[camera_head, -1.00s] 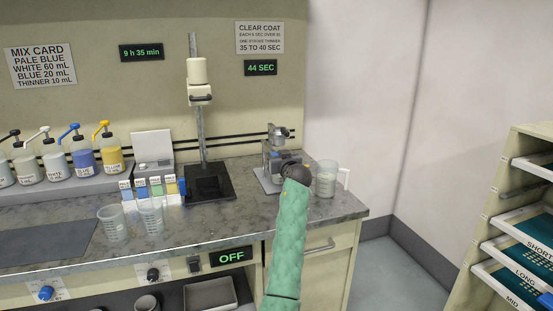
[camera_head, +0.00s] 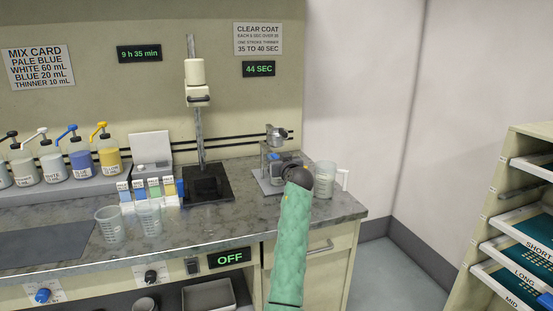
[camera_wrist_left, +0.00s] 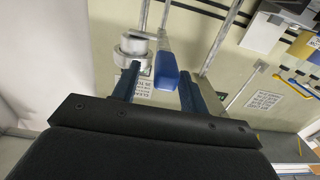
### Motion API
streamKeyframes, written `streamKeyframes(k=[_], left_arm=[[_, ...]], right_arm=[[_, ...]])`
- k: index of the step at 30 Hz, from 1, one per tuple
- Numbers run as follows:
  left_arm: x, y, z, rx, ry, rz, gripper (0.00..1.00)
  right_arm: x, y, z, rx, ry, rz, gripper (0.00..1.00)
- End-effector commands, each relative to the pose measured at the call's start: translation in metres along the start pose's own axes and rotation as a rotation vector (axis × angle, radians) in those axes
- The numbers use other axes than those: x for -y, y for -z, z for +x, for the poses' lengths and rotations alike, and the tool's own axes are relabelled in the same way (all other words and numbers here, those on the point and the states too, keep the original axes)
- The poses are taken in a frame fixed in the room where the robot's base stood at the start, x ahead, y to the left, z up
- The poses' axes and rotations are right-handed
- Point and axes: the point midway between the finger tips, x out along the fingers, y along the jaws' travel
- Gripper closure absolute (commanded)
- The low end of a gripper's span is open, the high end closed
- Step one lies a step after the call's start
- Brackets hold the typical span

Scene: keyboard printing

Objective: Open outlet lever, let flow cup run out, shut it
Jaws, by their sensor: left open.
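The metal flow cup (camera_head: 277,132) stands on its stand at the right end of the counter. It also shows in the left wrist view (camera_wrist_left: 133,46). A blue lever (camera_wrist_left: 166,70) hangs beside the cup there, in the gap between my fingers. My left gripper (camera_wrist_left: 160,88) is open around the lever, and I see a gap on at least one side; contact cannot be told. In the head view my left wrist and green forearm largely hide the gripper and the lower part of the stand (camera_head: 262,178). My right gripper is not in view.
A clear beaker (camera_head: 325,182) stands close right of my wrist. Two more cups (camera_head: 149,218) stand at the counter's front. A mixer column (camera_head: 201,140) and pump bottles (camera_head: 80,160) are further left. A sign reads 44 SEC (camera_head: 258,69). A tray rack (camera_head: 520,200) stands right.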

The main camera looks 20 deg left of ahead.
Motion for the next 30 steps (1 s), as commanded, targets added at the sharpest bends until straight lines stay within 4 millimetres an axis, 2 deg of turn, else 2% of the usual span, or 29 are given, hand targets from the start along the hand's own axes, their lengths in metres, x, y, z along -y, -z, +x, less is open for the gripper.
streamKeyframes(k=[6,12,30], left_arm=[[-0.001,-0.003,-0.036,0.001,-0.002,-0.003,0.56],[-0.001,-0.001,-0.055,0.0,-0.002,-0.002,0.56],[-0.001,0.0,-0.06,0.0,-0.001,0.014,0.56]], right_arm=[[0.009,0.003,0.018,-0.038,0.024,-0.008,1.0],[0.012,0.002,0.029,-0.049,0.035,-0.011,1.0],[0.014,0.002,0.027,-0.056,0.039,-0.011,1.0]])
